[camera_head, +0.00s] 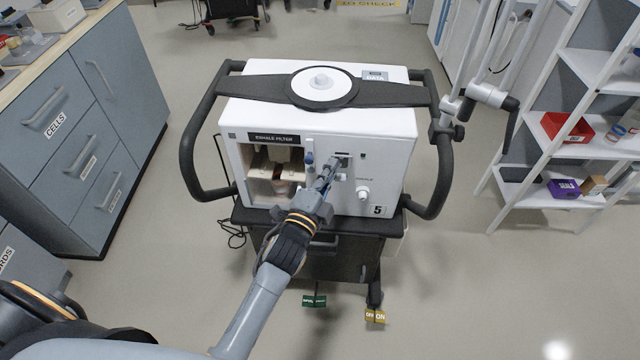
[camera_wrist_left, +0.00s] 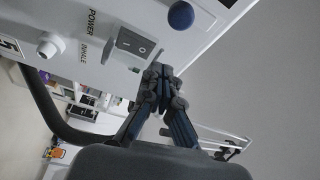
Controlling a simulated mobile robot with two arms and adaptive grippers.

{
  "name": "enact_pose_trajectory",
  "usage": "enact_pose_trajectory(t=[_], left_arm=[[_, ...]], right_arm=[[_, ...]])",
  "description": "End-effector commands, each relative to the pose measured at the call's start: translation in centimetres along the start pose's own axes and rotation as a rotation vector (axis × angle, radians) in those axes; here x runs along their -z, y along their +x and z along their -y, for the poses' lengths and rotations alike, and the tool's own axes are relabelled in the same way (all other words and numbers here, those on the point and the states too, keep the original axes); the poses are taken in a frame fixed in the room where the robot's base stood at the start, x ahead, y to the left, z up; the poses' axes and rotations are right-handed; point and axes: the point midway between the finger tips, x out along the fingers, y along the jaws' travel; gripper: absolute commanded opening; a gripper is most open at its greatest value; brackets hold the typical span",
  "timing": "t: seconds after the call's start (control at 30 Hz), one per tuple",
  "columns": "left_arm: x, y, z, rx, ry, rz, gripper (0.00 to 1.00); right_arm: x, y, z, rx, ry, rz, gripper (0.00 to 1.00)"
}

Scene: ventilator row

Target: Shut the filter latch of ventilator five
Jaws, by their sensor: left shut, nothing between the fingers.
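Ventilator five (camera_head: 400,150) is a white box with a "5" on its front, standing on a dark cart. The open-fronted bay under the "EXHALE FILTER" label shows the filter (camera_head: 282,186) inside. A blue knob (camera_head: 309,158), seemingly of the latch, stands upright at the bay's right edge; in the left wrist view a blue ball (camera_wrist_left: 181,15) shows at the top. My left gripper (camera_head: 331,163) is shut and empty in front of the panel, right of the blue knob. In the wrist view its fingertips (camera_wrist_left: 158,76) are close to the power switch; contact cannot be told.
The power switch (camera_wrist_left: 133,43) and the white inhale port (camera_wrist_left: 50,45) are close to the left gripper. Black handles (camera_head: 195,140) flank the ventilator.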

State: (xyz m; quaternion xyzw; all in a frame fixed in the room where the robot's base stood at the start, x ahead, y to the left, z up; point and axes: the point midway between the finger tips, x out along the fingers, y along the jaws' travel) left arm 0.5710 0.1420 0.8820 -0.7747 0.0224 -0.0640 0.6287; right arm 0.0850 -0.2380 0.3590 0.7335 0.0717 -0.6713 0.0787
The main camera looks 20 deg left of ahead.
Motion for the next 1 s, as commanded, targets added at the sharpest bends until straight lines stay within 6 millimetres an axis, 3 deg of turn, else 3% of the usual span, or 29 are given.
enact_pose_trajectory(t=[0.07, 0.33, 1.0], left_arm=[[0.1, 1.8, 0.2, 0.002, -0.001, 0.000, 0.00], [-3.3, 0.3, 0.0, -0.002, 0.001, 0.001, 0.00], [-4.6, -0.1, 0.1, 0.009, -0.031, 0.001, 0.00]], right_arm=[[0.1, -0.3, -0.1, -0.001, 0.000, -0.001, 0.00], [0.4, -1.2, -0.1, -0.001, -0.001, -0.004, 0.00], [0.5, -1.0, 0.8, 0.010, -0.001, -0.006, 0.00]])
